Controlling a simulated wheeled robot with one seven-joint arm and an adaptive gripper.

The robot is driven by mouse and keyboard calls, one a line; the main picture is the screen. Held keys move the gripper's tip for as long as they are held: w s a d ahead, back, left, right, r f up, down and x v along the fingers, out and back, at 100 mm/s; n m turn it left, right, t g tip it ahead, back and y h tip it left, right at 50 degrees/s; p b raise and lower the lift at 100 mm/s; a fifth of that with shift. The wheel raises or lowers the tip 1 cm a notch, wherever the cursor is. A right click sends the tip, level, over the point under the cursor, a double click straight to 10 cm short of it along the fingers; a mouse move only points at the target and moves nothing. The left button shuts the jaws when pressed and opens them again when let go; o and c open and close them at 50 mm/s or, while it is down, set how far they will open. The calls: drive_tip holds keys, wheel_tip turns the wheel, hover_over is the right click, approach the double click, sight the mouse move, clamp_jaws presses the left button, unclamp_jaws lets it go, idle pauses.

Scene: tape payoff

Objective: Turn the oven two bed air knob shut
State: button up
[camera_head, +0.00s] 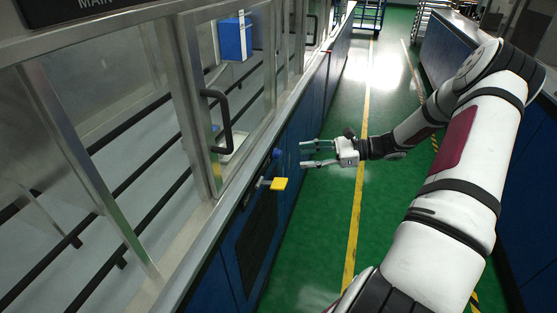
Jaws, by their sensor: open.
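I cannot read any label telling which one is the oven two bed air knob. My gripper (303,154) is open and empty. Its two fingers point left toward the blue panel, to the right of the blue knob and a little above the yellow handle, apparently apart from both.
Glazed doors with a black pull handle (222,121) stand above a metal ledge. A dark vent (258,241) is below the yellow handle. A blue box (234,38) shows at the glass. The green floor aisle (325,220) with a yellow line is clear.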

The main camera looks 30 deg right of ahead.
sight(277, 154)
drive_tip(key=d+f+m+t+h+b, duration=0.1)
drive_tip(key=d+f+m+t+b, duration=0.1)
drive_tip(key=d+f+m+t, duration=0.3)
drive_tip(key=x, duration=1.2)
drive_tip(key=shift+w+f+n+g, duration=0.3)
drive_tip(key=shift+w+f+n, duration=0.1)
drive_tip(key=shift+w+f, duration=0.15)
drive_tip(key=shift+d, duration=0.1)
clamp_jaws()
